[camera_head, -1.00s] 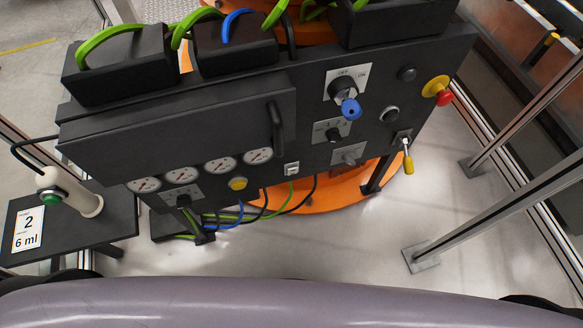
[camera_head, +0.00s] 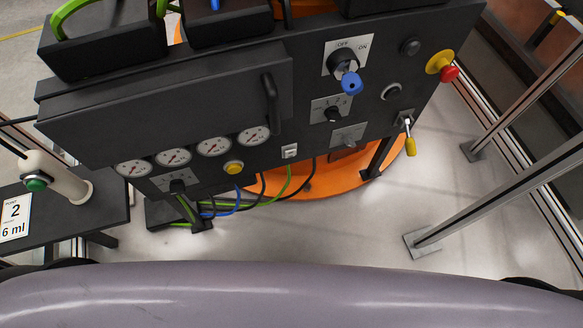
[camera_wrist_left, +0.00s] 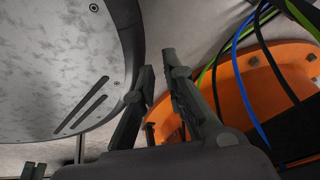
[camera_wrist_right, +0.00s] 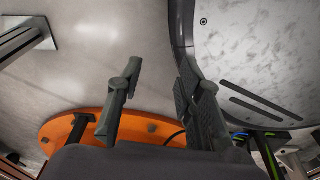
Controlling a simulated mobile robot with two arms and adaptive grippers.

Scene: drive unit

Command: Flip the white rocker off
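The white rocker (camera_head: 289,152) is a small switch in a pale frame on the lower part of the dark panel (camera_head: 320,120), right of the yellow button. It is too small for me to tell which side is pressed. Neither gripper shows in the head view. In the left wrist view my left gripper (camera_wrist_left: 160,75) has its fingers apart with nothing between them. In the right wrist view my right gripper (camera_wrist_right: 160,72) is open and empty. The rocker does not show in either wrist view.
A yellow button (camera_head: 234,167), gauges (camera_head: 214,146), a blue-handled rotary switch (camera_head: 351,84), a red emergency knob (camera_head: 449,73) and a yellow-tipped lever (camera_head: 410,146) surround the rocker. A side shelf (camera_head: 100,212) stands at left, metal posts (camera_head: 500,190) at right.

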